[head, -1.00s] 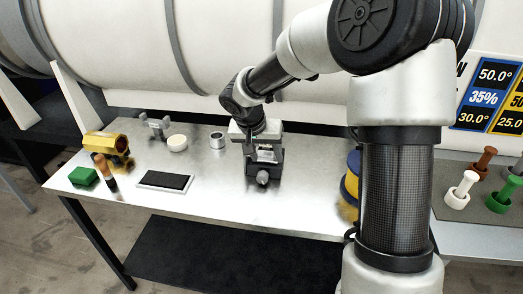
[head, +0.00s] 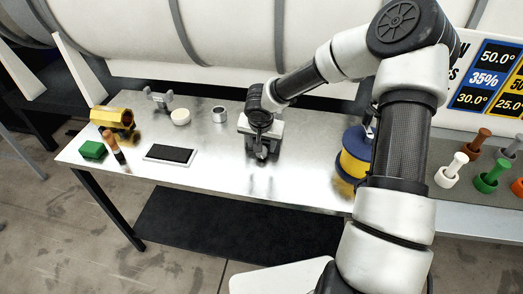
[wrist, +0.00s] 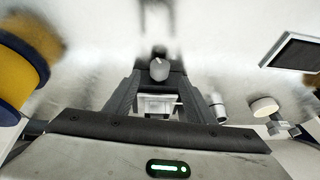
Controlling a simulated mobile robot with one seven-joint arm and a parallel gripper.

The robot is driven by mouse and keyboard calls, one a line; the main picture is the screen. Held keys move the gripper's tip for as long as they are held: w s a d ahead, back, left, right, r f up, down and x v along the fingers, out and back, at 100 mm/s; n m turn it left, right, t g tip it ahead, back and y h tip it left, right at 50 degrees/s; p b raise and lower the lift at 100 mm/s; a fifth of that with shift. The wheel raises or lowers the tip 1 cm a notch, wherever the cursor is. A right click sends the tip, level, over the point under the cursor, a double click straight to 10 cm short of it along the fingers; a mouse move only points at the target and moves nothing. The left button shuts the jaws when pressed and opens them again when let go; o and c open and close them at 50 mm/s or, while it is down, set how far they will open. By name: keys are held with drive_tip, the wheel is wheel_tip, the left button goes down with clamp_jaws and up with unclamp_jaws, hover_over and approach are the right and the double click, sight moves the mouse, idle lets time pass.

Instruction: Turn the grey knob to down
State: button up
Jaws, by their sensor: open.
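The grey knob (wrist: 159,68) shows in the wrist view as a small pale rounded piece at the middle, between my two dark fingertips. I cannot make out a pointer mark on it or which way it is turned. My gripper (wrist: 158,76) is open, with a finger on either side of the knob; I cannot tell whether either finger touches it. In the head view my gripper (head: 261,150) is low over the middle of the metal table, and it hides the knob there.
On the metal table (head: 225,180) stand a blue-and-yellow spool (head: 355,155) at right, a black pad (head: 170,154), a green block (head: 93,150), a brass-coloured fitting (head: 112,117) and a white disc (head: 180,117). Coloured pegs (head: 489,178) stand farther right. The table's front middle is bare.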

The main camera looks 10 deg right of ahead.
drive_tip(key=x, duration=0.6)
drive_tip(key=shift+w+f+p, duration=0.15)
drive_tip(key=shift+f+p, duration=0.05)
drive_tip(key=shift+p, duration=0.1)
drive_tip(key=shift+c, duration=0.3)
drive_tip(key=c, duration=1)
drive_tip(key=b, duration=0.3)
drive_tip(key=shift+w+f+h, duration=0.1)
drive_tip(key=shift+f+h, duration=0.3)
drive_tip(key=h+b, duration=0.1)
drive_tip(key=b, duration=0.2)
drive_tip(key=shift+a+f+g, duration=0.1)
drive_tip(key=shift+a+g, duration=0.1)
drive_tip(key=shift+g, duration=0.1)
drive_tip(key=h+b, duration=0.1)
drive_tip(key=b, duration=0.2)
drive_tip(key=shift+a+n, duration=0.15)
drive_tip(key=shift+n, duration=0.25)
drive_tip(key=shift+r+g+h+b, duration=0.4)
drive_tip(key=shift+r+h, duration=0.05)
drive_tip(key=shift+h, duration=0.25)
